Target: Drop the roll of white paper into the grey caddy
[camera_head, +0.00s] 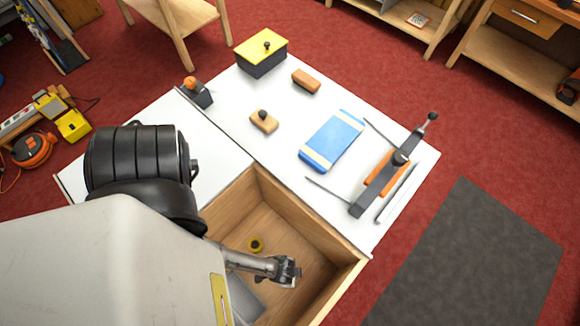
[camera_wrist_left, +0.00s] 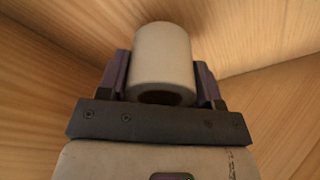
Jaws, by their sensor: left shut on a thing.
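The roll of white paper (camera_wrist_left: 162,52) stands between the two dark fingers of my left gripper (camera_wrist_left: 161,82), which is shut on it. Its dark hollow end faces the wrist camera. Wooden walls are behind it. In the head view my left arm covers the lower left, and I cannot make out the roll there. A metallic piece with a dark end shows inside the open wooden drawer (camera_head: 312,232). A grey surface (camera_head: 246,301) shows low in the drawer, partly hidden by my arm; I cannot tell whether it is the grey caddy. My right gripper is out of view.
The white bench top (camera_head: 225,100) holds a blue book with cream bands (camera_head: 333,140), a yellow-lidded box (camera_head: 261,53), a brown block (camera_head: 306,81), a knobbed block (camera_head: 264,121) and an orange-and-black tool (camera_head: 381,176).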

